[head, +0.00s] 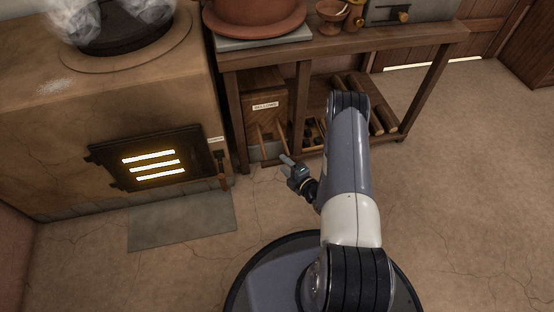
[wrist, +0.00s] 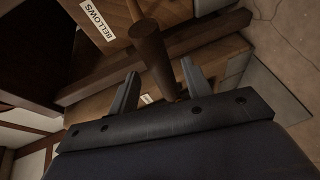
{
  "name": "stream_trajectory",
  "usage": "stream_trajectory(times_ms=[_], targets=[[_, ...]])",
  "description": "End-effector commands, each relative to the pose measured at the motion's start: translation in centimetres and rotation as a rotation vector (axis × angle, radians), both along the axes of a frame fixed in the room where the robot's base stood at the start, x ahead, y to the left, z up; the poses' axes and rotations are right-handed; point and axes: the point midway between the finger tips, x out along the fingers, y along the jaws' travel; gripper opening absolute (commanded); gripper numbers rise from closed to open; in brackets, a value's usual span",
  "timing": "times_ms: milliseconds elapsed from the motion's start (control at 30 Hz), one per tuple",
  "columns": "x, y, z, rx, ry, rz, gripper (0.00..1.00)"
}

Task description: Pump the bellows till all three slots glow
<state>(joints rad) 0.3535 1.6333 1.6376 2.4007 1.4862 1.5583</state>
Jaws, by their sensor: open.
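The dark firebox door (head: 192,141) on the clay stove has three slots (head: 154,165), and all three glow bright yellow. The wooden bellows box (head: 262,88), labelled BELLOWS, stands under the bench; the box also shows in the wrist view (wrist: 121,35). A round wooden handle (wrist: 150,50) sticks out from the bellows toward my gripper. My gripper (head: 287,166) is open in front of the bellows. In the wrist view the handle lies between the two spread fingers (wrist: 160,70); I cannot tell whether they touch it.
The wooden bench (head: 345,47) holds a large clay pot (head: 258,18) and small vessels. Logs (head: 372,105) lie on its lower shelf. A grey floor slab (head: 182,222) lies before the stove (head: 50,130). Smoke or steam rises from a dark pan on the stove. The floor at right is clear.

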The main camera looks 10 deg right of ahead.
Motion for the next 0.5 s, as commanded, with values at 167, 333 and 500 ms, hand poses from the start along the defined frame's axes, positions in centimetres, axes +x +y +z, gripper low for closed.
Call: stream_trajectory(times_ms=[167, 333, 500], targets=[[2.9, 1.3, -0.8, -0.002, -0.002, 0.003, 0.47], [4.3, 1.9, -1.0, -0.001, 0.001, 0.001, 0.47], [4.8, 2.0, -1.0, 0.000, 0.001, 0.000, 0.47]])
